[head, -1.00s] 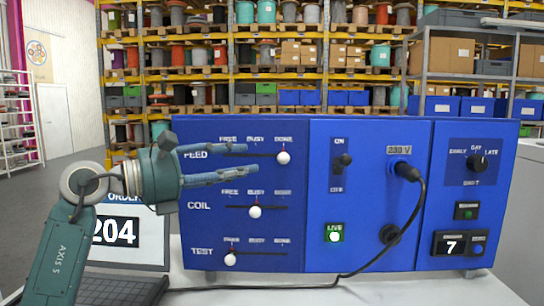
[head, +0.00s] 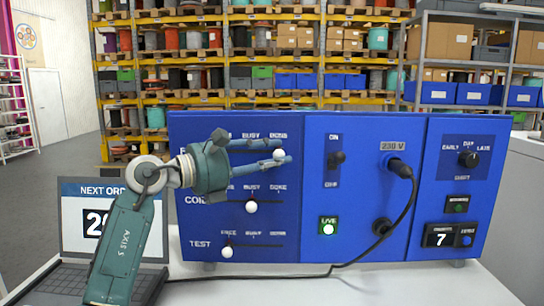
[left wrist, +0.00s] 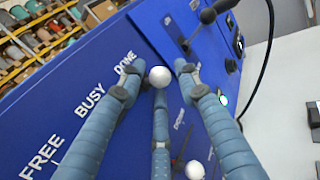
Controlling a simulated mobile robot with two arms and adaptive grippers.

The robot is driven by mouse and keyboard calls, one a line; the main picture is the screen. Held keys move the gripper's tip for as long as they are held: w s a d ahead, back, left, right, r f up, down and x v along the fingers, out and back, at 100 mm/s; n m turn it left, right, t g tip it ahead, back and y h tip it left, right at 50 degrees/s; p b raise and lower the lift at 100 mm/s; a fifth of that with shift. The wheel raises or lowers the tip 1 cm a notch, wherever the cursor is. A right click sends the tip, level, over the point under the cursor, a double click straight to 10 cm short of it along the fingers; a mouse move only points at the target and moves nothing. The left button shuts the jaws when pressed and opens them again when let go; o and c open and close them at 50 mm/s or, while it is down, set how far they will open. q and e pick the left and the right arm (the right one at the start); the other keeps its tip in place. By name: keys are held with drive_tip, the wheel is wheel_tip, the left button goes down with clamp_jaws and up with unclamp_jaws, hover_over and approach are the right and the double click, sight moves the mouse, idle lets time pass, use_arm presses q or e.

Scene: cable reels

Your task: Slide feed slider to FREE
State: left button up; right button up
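The feed slider's white knob (head: 279,154) is at the right end of the top row, at DONE. The FEED label is mostly hidden behind my left gripper. My left gripper (head: 287,151) reaches in from the left, with its blue fingertips around the knob. In the left wrist view, the knob (left wrist: 160,76) sits between the two spread outer fingers (left wrist: 158,70), with a third finger just below it. Gaps show beside the knob, so the gripper is open. My right gripper is not in view.
The coil knob (head: 251,207) is at BUSY, close below my fingers; the test knob (head: 227,252) is at FREE. A black lever (head: 338,158), a plugged-in cable (head: 401,168) and a lit green LIVE button (head: 328,227) lie right. A laptop (head: 80,285) stands left.

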use_arm(q)
clamp_jaws()
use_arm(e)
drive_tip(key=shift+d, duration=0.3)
use_arm(q)
drive_tip(key=a+b, duration=0.2)
drive_tip(key=a, duration=1.1)
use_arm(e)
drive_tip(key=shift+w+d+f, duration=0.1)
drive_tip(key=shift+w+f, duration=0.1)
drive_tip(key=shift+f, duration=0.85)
use_arm(q)
drive_tip(key=shift+a+f, duration=0.1)
drive_tip(key=shift+o, duration=1)
unclamp_jaws()
drive_tip(key=shift+o, duration=1)
drive_tip(key=shift+a, duration=0.25)
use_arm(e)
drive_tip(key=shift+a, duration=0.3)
